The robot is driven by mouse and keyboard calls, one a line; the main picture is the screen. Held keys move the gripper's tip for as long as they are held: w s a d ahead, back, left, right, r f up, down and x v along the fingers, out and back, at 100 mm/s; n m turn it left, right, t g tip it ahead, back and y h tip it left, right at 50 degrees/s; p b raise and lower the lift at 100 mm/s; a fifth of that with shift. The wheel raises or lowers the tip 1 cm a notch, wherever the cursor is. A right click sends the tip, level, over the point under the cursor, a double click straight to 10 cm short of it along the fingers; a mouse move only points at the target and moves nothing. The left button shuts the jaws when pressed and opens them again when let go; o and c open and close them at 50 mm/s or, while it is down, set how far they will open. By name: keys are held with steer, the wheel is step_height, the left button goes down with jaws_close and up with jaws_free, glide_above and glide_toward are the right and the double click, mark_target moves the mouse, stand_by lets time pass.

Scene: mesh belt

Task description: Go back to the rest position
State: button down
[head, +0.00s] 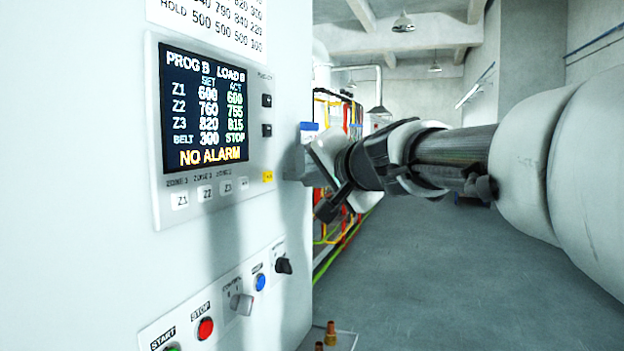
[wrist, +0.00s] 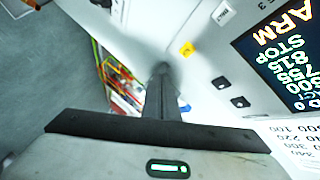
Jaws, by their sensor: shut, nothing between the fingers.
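My gripper (head: 293,168) reaches in from the right in the head view, with its tip close to the right edge of the control panel. In the wrist view the fingers (wrist: 162,70) are together as one dark bar, with nothing held. They point at the white panel face near the yellow button (wrist: 187,49). I cannot tell whether the tips touch the panel. The panel screen (head: 205,110) reads PROG B, belt STOP and NO ALARM.
Below the screen are a red stop button (head: 205,328), a grey control switch (head: 241,303), a blue button (head: 260,282) and a black knob (head: 284,266). Brass-coloured pieces (head: 331,333) stand low beside the cabinet. Open grey floor (head: 450,270) lies to the right.

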steer(key=s+d+f+n+g+h+p, duration=0.2)
steer(key=s+d+f, duration=0.3)
steer(key=s, duration=0.4)
steer(key=s+d+f+n+g+h+p, duration=0.2)
steer(key=s+d+f, duration=0.3)
steer(key=s+f, duration=0.3)
steer(key=s+d+f+n+g+h+p, duration=0.2)
steer(key=s+d+f+g+p, duration=0.2)
steer(key=s, duration=0.8)
step_height(320, 180, down, 2)
steer(key=shift+s+d+f+h, duration=0.25)
steer(key=shift+d+h, duration=0.15)
steer(key=shift+d, duration=0.2)
